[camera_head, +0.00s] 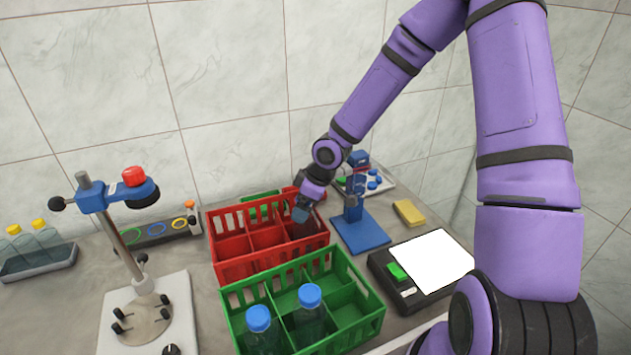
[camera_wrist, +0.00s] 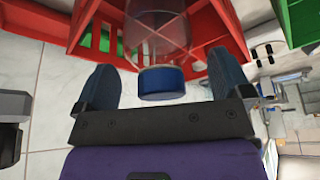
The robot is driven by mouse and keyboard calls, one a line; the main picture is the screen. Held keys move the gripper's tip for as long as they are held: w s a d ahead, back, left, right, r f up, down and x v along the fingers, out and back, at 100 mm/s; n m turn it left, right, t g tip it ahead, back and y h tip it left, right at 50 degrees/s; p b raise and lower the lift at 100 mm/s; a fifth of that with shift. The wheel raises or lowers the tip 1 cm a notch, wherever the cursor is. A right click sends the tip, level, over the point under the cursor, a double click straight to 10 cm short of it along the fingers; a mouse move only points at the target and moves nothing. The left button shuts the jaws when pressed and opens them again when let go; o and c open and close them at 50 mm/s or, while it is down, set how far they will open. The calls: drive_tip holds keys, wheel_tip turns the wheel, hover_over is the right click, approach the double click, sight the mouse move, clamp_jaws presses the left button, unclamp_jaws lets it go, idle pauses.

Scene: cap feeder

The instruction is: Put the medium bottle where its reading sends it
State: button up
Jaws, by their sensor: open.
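A clear bottle (camera_wrist: 158,38) with a blue cap (camera_wrist: 161,83) stands in the red crate (camera_head: 250,266), in its right compartment. My gripper (camera_wrist: 165,82) is open; in the wrist view its fingers are on either side of the capped end, with gaps showing. In the head view my gripper (camera_head: 302,212) is at that compartment and hides most of this bottle. Two more clear bottles with blue caps (camera_head: 258,318) (camera_head: 310,296) stand in the green crate (camera_head: 352,322). I cannot tell from these views which bottle is medium. The scale (camera_head: 392,274) has an empty white plate (camera_head: 432,262); its reading is not legible.
A capping stand (camera_head: 125,200) with a red knob is at the left. A tray (camera_head: 38,262) of yellow-capped bottles is at far left. A blue stand (camera_head: 360,230), a tray of blue caps (camera_head: 372,183) and a yellow block (camera_head: 409,212) are to the right.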

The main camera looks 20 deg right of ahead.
drive_tip(key=v, duration=1)
drive_tip(key=shift+r, duration=0.35)
drive_tip(key=s+d+r+m+t+h, duration=0.1)
drive_tip(key=s+r+m, duration=0.4)
drive_tip(key=s+r, duration=0.6)
drive_tip(key=s+d+r+m+t+h, duration=0.1)
drive_tip(key=s+r+m, duration=0.5)
drive_tip(key=s+r, duration=0.6)
drive_tip(key=s+d+h, duration=0.1)
drive_tip(key=s, duration=0.3)
drive_tip(key=shift+d+t+h, duration=0.3)
drive_tip(key=shift+h, duration=0.1)
